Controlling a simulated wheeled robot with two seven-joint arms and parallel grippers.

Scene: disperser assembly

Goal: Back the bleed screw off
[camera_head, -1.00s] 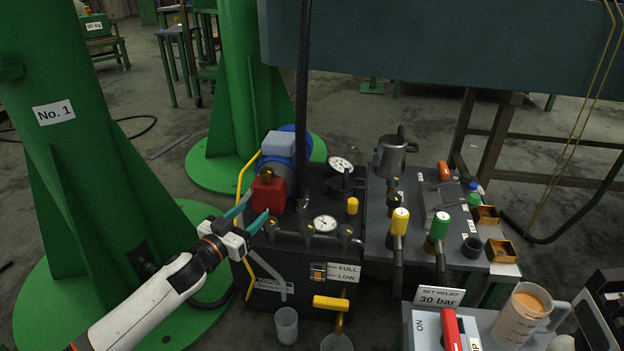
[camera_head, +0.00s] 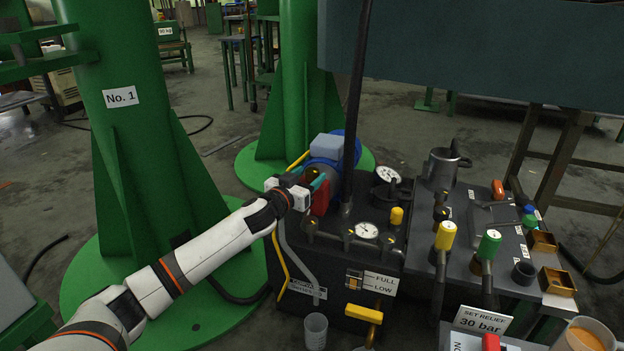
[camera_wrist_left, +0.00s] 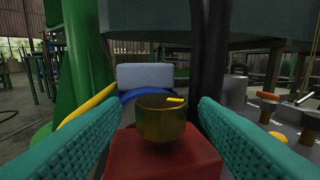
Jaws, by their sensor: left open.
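The bleed screw appears to be the round brass knob (camera_wrist_left: 161,118) with a yellow mark on its top, standing upright on a red block (camera_wrist_left: 165,157). In the head view the brass knob (camera_head: 312,173) shows small above the red block (camera_head: 320,199), partly hidden by the gripper. My left gripper (camera_head: 308,183) is at the block. In the left wrist view its teal fingers (camera_wrist_left: 161,108) are open, one on each side of the knob, with visible gaps between them and it. My right gripper is not in view.
A blue motor (camera_head: 349,150) stands behind the block and a dark upright pole (camera_head: 357,100) to its right. A green column (camera_head: 140,150) rises to the left.

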